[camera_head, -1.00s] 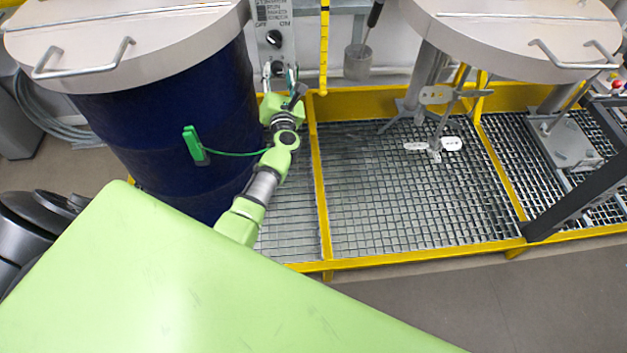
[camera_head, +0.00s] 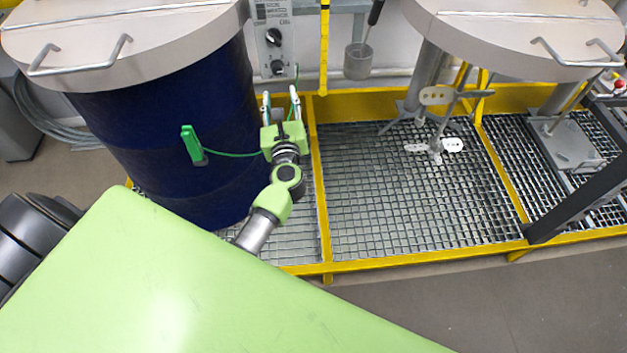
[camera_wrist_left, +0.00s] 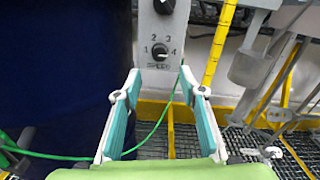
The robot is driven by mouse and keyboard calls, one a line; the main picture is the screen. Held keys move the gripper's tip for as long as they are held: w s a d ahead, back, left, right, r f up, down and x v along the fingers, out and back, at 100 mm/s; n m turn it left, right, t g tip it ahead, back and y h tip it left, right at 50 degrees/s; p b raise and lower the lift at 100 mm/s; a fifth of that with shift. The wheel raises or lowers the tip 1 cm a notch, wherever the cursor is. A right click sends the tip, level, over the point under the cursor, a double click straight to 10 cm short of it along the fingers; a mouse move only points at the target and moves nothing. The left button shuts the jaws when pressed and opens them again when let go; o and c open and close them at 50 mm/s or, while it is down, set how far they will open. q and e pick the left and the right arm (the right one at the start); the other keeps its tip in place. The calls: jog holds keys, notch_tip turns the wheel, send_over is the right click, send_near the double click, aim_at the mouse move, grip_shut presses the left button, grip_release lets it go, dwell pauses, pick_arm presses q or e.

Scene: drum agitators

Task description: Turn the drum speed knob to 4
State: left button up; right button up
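A grey control panel (camera_head: 288,42) is at the top centre of the head view. It carries an upper black knob (camera_head: 273,38) and a lower black knob (camera_head: 277,67). My left gripper (camera_head: 280,100) is open and empty, below the panel and apart from the lower knob. In the left wrist view its two fingers stand wide apart, with the lower knob beyond the gap between them. My right gripper is not in view.
A dark blue drum (camera_head: 165,140) stands left of my left arm, with a green clamp (camera_head: 192,146) and a green cable. A yellow post (camera_head: 324,50) stands right of the panel. A metal grating (camera_head: 400,200) lies below, with an agitator (camera_head: 436,150) above it.

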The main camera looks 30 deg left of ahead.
pick_arm(q)
jog(key=s+d+f+m+h, duration=0.3)
jog(key=d+f+m, duration=0.3)
jog(key=f+m, duration=0.4)
jog(key=s+d+f+m+h, duration=0.3)
jog(key=d+f+m, duration=0.3)
jog(key=f+m, duration=0.4)
jog(key=shift+s+d+h+p, duration=0.15)
jog(key=shift+d+h+p, duration=0.15)
jog(key=shift+h, duration=0.4)
